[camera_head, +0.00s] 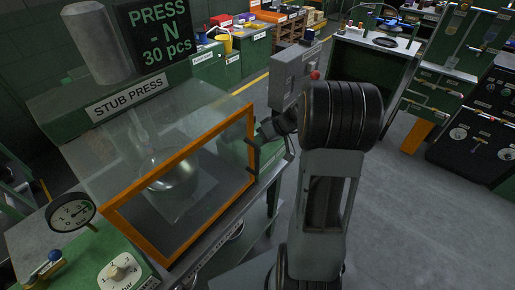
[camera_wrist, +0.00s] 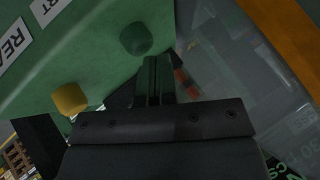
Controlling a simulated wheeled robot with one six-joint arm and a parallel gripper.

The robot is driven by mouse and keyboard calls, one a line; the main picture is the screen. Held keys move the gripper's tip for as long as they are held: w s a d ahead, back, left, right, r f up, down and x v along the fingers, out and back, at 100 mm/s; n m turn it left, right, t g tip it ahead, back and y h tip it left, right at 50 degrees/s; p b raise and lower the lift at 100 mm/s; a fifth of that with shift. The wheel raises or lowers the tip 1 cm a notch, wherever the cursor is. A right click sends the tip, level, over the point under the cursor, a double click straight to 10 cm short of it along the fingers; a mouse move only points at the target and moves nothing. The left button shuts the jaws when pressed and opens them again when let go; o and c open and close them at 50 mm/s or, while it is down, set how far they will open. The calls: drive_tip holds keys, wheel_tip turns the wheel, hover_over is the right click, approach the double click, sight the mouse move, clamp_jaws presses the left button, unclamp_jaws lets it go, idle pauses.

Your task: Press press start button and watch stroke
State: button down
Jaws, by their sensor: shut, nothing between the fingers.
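The stub press (camera_head: 130,102) stands at the left in the head view, under a clear guard with an orange frame (camera_head: 180,180). A shiny metal pot (camera_head: 172,170) sits inside the guard. In the wrist view, a green panel (camera_wrist: 85,50) carries a green button (camera_wrist: 136,38) and a yellow button (camera_wrist: 70,98). A label ending in "RT" (camera_wrist: 45,8) is partly cut off above. My gripper (camera_wrist: 154,62) is shut and empty, its fingertips just below and right of the green button. Whether they touch it is unclear. In the head view my arm partly hides this spot.
A display (camera_head: 158,35) reads "PRESS - N 30 pcs". A grey box (camera_head: 290,75) with a red button (camera_head: 315,75) stands behind my arm. Open floor (camera_head: 420,230) lies to the right.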

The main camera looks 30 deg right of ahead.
idle(0.6)
drive_tip(key=shift+r, duration=0.85)
drive_tip(key=shift+r+p, duration=0.1)
drive_tip(key=shift+p, duration=0.2)
